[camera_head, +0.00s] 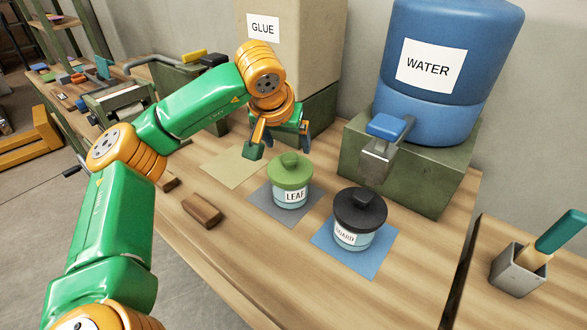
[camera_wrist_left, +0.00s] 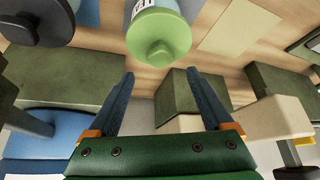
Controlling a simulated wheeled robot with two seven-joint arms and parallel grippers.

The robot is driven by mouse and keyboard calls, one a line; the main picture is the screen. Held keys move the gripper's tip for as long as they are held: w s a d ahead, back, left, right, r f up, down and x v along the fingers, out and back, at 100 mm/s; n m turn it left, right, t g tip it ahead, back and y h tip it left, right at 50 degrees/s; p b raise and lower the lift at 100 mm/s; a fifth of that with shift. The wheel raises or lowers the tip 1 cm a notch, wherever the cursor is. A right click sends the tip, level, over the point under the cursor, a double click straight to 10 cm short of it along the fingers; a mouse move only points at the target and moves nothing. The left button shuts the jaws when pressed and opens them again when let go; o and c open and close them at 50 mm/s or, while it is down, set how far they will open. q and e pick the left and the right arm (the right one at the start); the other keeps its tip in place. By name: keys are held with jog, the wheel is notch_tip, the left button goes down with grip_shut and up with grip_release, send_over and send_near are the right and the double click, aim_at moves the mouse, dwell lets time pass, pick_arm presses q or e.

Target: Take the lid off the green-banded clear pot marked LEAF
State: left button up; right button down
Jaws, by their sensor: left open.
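The clear pot marked LEAF (camera_head: 291,197) stands upright on a grey mat. Its green lid (camera_head: 289,171) with a round knob is on it. My left gripper (camera_head: 280,148) is behind and above the pot, apart from the lid. In the left wrist view, the gripper (camera_wrist_left: 170,85) is open and empty, its two fingers spread. The green lid (camera_wrist_left: 160,38) shows just beyond the fingertips, not between them. My right gripper is not in view.
A black-lidded pot (camera_head: 358,218) stands on a blue mat (camera_head: 352,262) close to the right. The WATER tank (camera_head: 435,105) with its tap (camera_head: 382,150) rises behind. A GLUE box (camera_head: 318,45) stands behind my gripper. A brown block (camera_head: 201,210) lies left. An olive mat (camera_head: 233,167) is bare.

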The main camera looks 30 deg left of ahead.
aim_at(290, 157)
pick_arm(q)
jog(key=shift+w+f, duration=0.1)
jog(key=shift+f, duration=0.3)
jog(key=p+x, duration=0.2)
jog(key=x, duration=0.3)
jog(key=shift+a+f, duration=0.15)
jog(key=shift+f, duration=0.3)
jog(key=shift+c, duration=1.3)
grip_shut()
